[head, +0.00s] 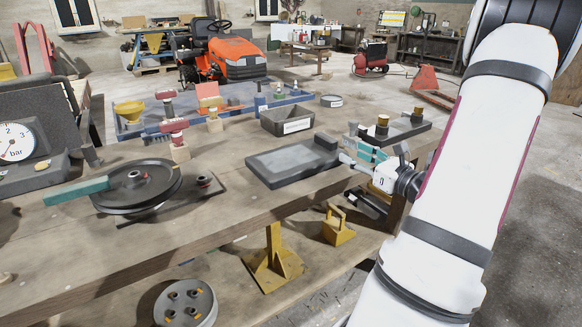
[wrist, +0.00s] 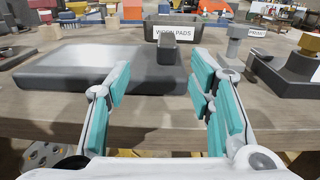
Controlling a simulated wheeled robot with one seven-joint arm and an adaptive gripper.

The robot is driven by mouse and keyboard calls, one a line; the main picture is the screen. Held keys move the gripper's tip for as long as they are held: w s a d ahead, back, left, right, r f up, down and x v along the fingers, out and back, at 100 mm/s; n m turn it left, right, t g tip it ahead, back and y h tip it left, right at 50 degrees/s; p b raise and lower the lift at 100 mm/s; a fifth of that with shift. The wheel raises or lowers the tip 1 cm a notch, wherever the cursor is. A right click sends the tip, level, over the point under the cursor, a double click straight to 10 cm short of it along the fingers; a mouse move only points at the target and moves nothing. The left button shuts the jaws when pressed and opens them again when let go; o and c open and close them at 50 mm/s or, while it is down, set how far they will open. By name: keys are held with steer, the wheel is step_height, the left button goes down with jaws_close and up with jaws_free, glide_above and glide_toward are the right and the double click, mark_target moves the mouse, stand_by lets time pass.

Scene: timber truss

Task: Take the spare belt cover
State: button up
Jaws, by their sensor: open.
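A dark grey flat cover (head: 293,163) with a lighter recessed face and a raised block at its right end lies on the wooden bench; I take it for the spare belt cover. In the wrist view the cover (wrist: 90,70) fills the left and middle, and its upright block (wrist: 168,48) appears between my fingers, beyond their tips. My gripper (wrist: 162,72) is open and empty, with teal pads on both sides. In the head view my gripper (head: 362,150) is just right of the cover, at the bench's right part. I cannot tell the exact gap to the block.
A grey bin (head: 287,120) labelled "WORN PADS" stands behind the cover. A dark tray with brass-topped knobs (head: 396,127) is to the right. A pulley wheel (head: 137,186) with a teal-handled part lies left. A blue-edged tray (head: 225,105) of parts is farther back.

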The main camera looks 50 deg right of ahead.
steer(key=h+b, duration=0.1)
glide_toward(326, 136)
steer(key=w, duration=0.1)
steer(key=w+d, duration=0.1)
steer(key=w+f, duration=0.1)
steer(key=shift+w+d+m, duration=0.15)
steer(key=shift+w+m, duration=0.05)
steer(key=shift+m, duration=0.1)
steer(key=shift+a+b+x, duration=0.15)
steer(key=shift+b+x, duration=0.4)
steer(key=shift+x, duration=1.05)
steer(key=shift+a+b+x, duration=0.15)
steer(key=shift+b+x, duration=0.4)
steer(key=shift+x, duration=1)
steer(key=shift+r, duration=0.1)
jaws_close()
steer(key=shift+w+r, duration=0.1)
